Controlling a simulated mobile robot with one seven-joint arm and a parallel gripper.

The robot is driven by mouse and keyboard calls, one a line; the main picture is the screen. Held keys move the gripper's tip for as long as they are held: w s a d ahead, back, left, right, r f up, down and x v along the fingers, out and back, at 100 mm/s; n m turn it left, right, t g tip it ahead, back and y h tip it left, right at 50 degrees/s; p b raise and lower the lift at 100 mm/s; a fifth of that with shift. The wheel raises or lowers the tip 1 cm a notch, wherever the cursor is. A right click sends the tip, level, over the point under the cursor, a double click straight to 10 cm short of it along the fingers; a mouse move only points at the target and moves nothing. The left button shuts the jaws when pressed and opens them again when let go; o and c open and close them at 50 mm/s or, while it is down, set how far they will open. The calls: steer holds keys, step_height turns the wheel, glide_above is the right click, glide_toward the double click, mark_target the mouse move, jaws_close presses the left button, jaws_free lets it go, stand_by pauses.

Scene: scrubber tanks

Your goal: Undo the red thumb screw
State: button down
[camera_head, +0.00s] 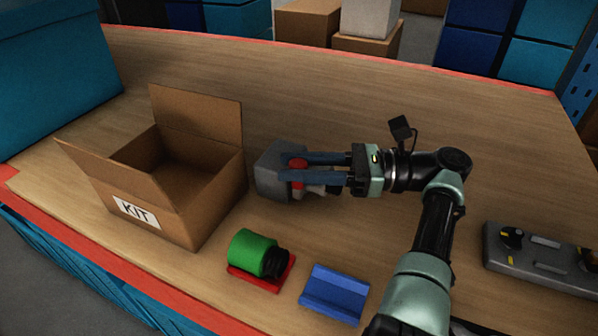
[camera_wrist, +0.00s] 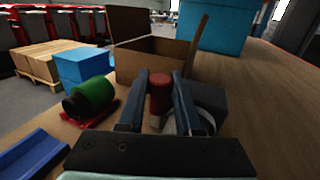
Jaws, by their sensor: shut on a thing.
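The red thumb screw (camera_head: 297,165) sits on a grey block (camera_head: 268,174) on the bench, just right of the box. It also shows as a red cylinder in the wrist view (camera_wrist: 159,93). My gripper (camera_head: 300,168) reaches in from the right, with its two blue-grey fingers on either side of the red screw. The gripper is shut on the screw. In the wrist view the fingers (camera_wrist: 160,97) flank the red cylinder, and the dark grey block (camera_wrist: 208,97) shows beyond the right finger. The fingers partly hide the screw and block in the head view.
An open cardboard box marked KIT (camera_head: 190,215) stands left of the block. A green cylinder with a black end (camera_head: 253,253) lies on a red holder (camera_head: 262,281) in front. An empty blue holder (camera_head: 334,294) is beside it. A grey panel with knobs (camera_head: 540,260) is at right.

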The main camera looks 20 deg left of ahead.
steer(key=shift+s+f, duration=0.1)
steer(key=shift+f, duration=0.05)
steer(key=c, duration=0.6)
jaws_free()
steer(key=shift+a, duration=0.1)
